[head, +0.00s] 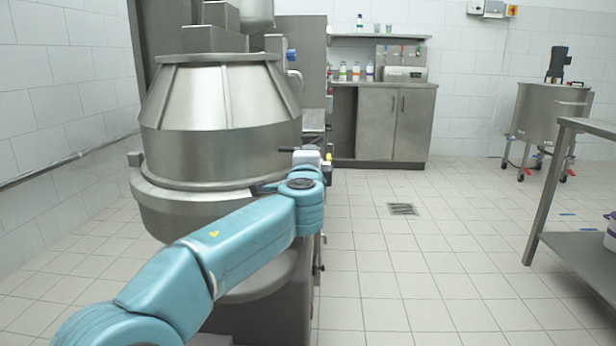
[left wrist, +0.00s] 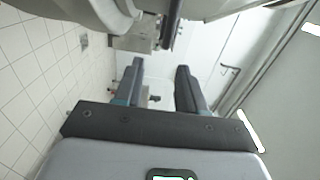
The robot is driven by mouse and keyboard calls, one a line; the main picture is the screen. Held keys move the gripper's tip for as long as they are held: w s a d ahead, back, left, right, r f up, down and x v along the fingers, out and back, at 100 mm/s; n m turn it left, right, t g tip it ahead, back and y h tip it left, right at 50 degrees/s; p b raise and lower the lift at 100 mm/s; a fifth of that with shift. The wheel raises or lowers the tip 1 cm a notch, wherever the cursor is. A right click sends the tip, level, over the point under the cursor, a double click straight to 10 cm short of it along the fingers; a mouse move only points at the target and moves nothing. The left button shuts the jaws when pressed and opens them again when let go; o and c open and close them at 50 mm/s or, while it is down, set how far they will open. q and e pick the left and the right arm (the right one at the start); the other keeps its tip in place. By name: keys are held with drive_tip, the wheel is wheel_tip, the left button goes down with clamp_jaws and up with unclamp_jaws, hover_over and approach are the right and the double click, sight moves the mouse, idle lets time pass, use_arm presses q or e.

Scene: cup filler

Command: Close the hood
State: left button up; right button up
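The large steel filling machine stands on the left of the head view. Its ribbed, cone-shaped steel hood (head: 215,105) sits above a wide round lower drum (head: 165,205); I cannot tell whether a gap is left between them. My left arm reaches in from the lower left, and its wrist is at the machine's right side, where the fingers are hard to make out. In the left wrist view my left gripper (left wrist: 160,64) has its two dark fingers apart with nothing between them. Metal machine parts (left wrist: 90,12) show beyond the fingertips, at the top. My right gripper is not in view.
A steel cabinet (head: 385,125) with bottles above it stands against the back wall. A wheeled steel tank (head: 550,112) is at the back right, and a steel table (head: 585,255) is at the right edge. The tiled floor (head: 420,260) between is clear, with a small drain (head: 402,209).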

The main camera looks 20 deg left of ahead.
use_arm(q)
drive_tip(key=shift+v, duration=2.7)
drive_tip(key=shift+f, duration=0.1)
